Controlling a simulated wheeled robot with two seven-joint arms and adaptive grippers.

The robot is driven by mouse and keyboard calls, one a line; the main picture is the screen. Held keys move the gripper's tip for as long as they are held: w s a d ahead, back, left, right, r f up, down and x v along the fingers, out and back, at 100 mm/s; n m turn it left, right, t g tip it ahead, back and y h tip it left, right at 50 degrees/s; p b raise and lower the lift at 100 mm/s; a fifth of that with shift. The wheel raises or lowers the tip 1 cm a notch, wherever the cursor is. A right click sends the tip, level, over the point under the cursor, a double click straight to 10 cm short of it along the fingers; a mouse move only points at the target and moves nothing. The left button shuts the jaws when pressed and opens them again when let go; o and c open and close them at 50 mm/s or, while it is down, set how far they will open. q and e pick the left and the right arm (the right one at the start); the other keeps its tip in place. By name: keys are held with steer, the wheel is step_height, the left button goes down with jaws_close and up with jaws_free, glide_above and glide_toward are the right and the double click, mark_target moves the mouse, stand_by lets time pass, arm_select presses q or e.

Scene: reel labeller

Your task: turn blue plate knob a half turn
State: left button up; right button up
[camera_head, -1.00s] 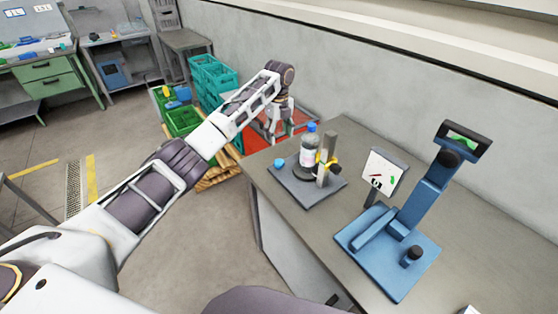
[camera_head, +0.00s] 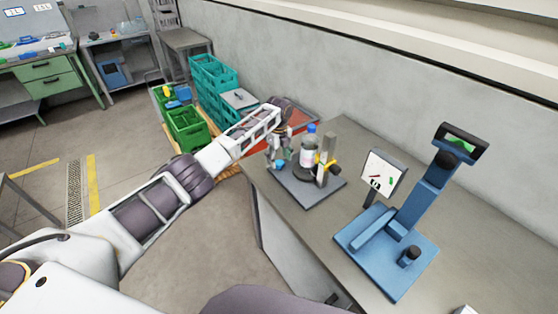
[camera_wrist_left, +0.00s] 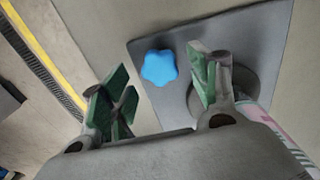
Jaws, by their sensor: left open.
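The blue plate knob (camera_wrist_left: 159,67) is a lobed blue knob on the corner of a grey base plate (camera_wrist_left: 150,100). It shows in the left wrist view between and beyond my open fingers. In the head view the plate (camera_head: 312,198) lies on the bench, and the knob is largely hidden by my left gripper (camera_head: 278,155). My left gripper also fills the lower left wrist view (camera_wrist_left: 160,92), with green finger pads spread apart and nothing between them. It hangs above the knob and appears not to touch it. My right gripper is not in view.
A bottle with a blue cap (camera_head: 308,150) and a grey post (camera_head: 327,157) with a yellow clamp stand on the plate, close to my left gripper. A small sign (camera_head: 382,175) and a blue stand (camera_head: 405,230) are to the right. Green crates (camera_head: 187,128) stand behind on the floor.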

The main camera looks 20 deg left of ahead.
arm_select(q)
steer(key=shift+f, duration=0.95)
steer(key=c, duration=1)
steer(key=shift+c, duration=0.2)
